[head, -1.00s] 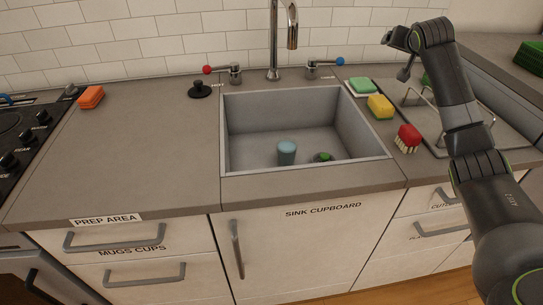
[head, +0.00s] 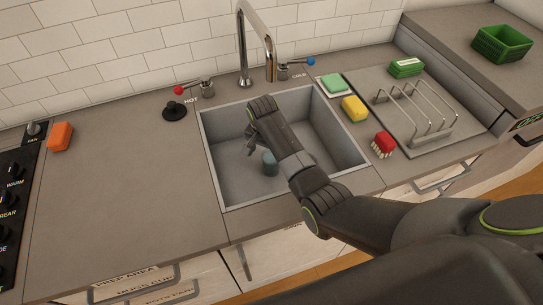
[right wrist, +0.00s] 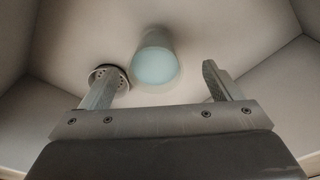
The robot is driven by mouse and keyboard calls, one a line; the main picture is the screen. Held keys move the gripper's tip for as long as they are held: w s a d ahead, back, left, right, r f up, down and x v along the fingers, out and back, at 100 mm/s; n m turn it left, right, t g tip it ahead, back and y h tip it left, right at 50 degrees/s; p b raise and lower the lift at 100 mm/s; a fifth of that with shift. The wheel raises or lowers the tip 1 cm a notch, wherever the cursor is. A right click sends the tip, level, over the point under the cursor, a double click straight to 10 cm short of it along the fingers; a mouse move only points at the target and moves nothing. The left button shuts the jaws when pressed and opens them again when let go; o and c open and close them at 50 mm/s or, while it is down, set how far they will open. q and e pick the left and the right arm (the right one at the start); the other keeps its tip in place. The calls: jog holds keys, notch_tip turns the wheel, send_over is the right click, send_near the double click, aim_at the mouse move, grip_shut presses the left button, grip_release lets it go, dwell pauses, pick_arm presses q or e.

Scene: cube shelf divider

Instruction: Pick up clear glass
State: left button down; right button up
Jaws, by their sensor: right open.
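The clear glass (head: 269,163), bluish and see-through, stands in the sink basin, partly hidden by my right arm in the head view. In the right wrist view the glass (right wrist: 156,60) shows ahead of the fingers, a little left of the middle between them. My right gripper (head: 250,147) is over the sink, and in the right wrist view its two fingers (right wrist: 158,82) are spread apart with nothing between them touching the glass. My left gripper is not in view.
The sink (head: 222,190) has walls on all sides. A drain (right wrist: 108,78) shows beside the left finger. The tall faucet (head: 243,50) stands behind. A red brush (head: 383,143), a yellow sponge (head: 354,108) and a dish rack (head: 415,118) are to the right.

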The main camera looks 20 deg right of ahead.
aim_at(271, 161)
jog(key=shift+f, duration=0.55)
jog(key=shift+d+f, duration=0.2)
jog(key=shift+f, duration=0.4)
jog(key=f, duration=0.3)
jog(key=shift+w+d, duration=0.1)
jog(key=shift+d, duration=0.3)
jog(key=shift+w+f, duration=0.1)
jog(key=shift+f, duration=0.75)
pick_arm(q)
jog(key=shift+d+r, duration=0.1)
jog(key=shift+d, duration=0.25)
pick_arm(e)
jog(key=shift+c, duration=0.5)
jog(key=c, duration=1.2)
jog(key=shift+r, duration=0.1)
jog(key=shift+r, duration=0.15)
